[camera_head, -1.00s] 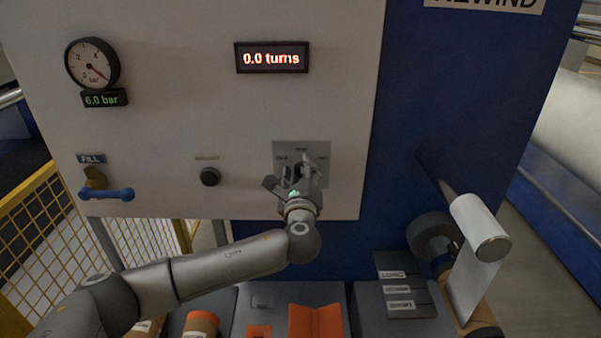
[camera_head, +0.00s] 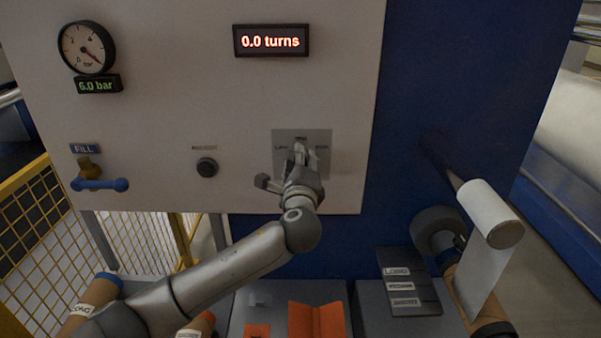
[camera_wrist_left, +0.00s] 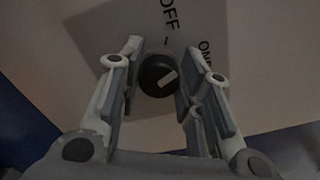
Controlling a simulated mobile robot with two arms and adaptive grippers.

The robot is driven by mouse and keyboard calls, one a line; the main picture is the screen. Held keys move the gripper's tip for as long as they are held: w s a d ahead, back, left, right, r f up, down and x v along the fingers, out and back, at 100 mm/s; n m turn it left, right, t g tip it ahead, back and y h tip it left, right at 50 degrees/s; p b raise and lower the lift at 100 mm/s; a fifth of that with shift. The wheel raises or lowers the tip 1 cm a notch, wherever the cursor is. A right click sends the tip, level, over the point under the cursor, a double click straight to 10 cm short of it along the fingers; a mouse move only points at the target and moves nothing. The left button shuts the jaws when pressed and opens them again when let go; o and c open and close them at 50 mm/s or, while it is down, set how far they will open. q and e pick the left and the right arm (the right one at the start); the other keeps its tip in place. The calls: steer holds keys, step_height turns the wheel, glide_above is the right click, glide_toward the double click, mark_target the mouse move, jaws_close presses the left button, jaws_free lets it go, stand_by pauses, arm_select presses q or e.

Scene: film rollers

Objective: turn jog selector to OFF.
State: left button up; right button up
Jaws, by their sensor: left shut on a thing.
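The jog selector is a round black knob (camera_wrist_left: 153,82) with a pale pointer line, on a grey label plate (camera_head: 322,140). In the left wrist view the knob sits between the two fingers of my left gripper (camera_wrist_left: 157,78), which is shut on it. The pointer slants to the upper right, toward the side of the ON label (camera_wrist_left: 207,54) and off the tick under the OFF label (camera_wrist_left: 170,15). In the head view my left gripper (camera_head: 299,158) covers the knob, and the plate's lettering is small. My right gripper is not in view.
On the same white panel are a black button (camera_head: 207,167), a blue-handled FILL valve (camera_head: 100,184), a pressure gauge (camera_head: 86,47) and a "0.0 turns" display (camera_head: 271,41). A white film roll (camera_head: 490,218) juts out at right.

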arm_select(q)
steer(key=shift+f+n+b, duration=0.15)
steer(key=shift+n+b, duration=1.15)
steer(key=shift+n, duration=0.55)
steer(key=shift+f+n+b, duration=0.15)
steer(key=shift+n+b, duration=1.15)
steer(key=shift+n, duration=0.55)
steer(key=o, duration=1)
steer(key=shift+r, duration=0.1)
steer(key=s, duration=1.2)
